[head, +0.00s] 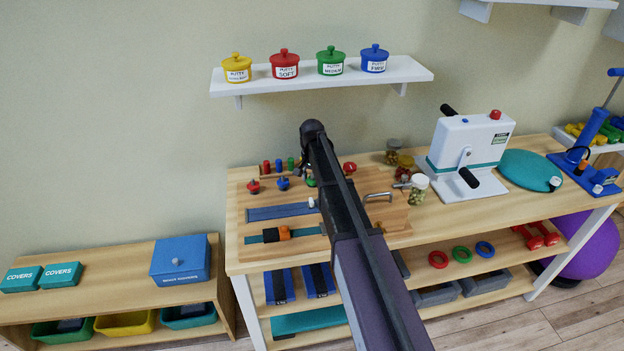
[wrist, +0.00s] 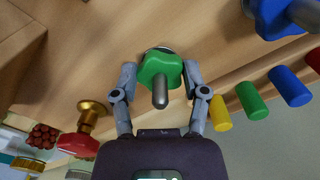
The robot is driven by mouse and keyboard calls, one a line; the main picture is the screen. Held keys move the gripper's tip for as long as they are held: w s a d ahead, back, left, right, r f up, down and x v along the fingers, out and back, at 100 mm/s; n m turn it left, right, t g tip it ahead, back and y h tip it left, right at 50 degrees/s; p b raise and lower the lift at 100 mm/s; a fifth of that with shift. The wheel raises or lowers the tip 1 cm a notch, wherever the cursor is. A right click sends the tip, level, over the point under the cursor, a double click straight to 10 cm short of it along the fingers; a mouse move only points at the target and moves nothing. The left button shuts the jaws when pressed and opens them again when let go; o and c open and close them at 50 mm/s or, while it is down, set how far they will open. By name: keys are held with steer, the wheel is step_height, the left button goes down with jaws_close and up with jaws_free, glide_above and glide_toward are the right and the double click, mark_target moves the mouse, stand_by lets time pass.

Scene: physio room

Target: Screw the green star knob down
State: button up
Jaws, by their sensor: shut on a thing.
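The green star knob (wrist: 152,68) sits between the two fingers of my gripper (wrist: 160,70) in the wrist view. The fingers touch its sides, one on each side, and are shut on it. A grey metal stud with a rounded end stands out through the knob's middle. The wooden board (wrist: 95,45) lies behind the knob; whether the knob touches it I cannot tell. In the head view, a sliver of the green knob (head: 311,182) shows beside my arm, which hides most of it and my gripper.
A blue star knob (wrist: 275,18) and a row of yellow, green, blue and red pegs (wrist: 252,100) stand close on the right in the wrist view. A red knob on a brass stud (wrist: 78,142) is at lower left. A metal handle (head: 377,197) stands right of my arm.

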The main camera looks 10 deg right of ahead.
steer(key=shift+w, duration=0.15)
steer(key=o, duration=1.2)
steer(key=shift+r, duration=0.15)
steer(key=shift+c, duration=0.2)
steer(key=s+r+n+p, duration=0.2)
steer(key=s+n, duration=0.1)
steer(key=s, duration=1.1)
steer(key=s+r+n+p, duration=0.3)
steer(key=s+n, duration=0.1)
steer(key=s, duration=1.1)
steer(key=shift+a+r+p, duration=0.2)
steer(key=shift+r+p, duration=0.1)
steer(key=shift+p, duration=0.05)
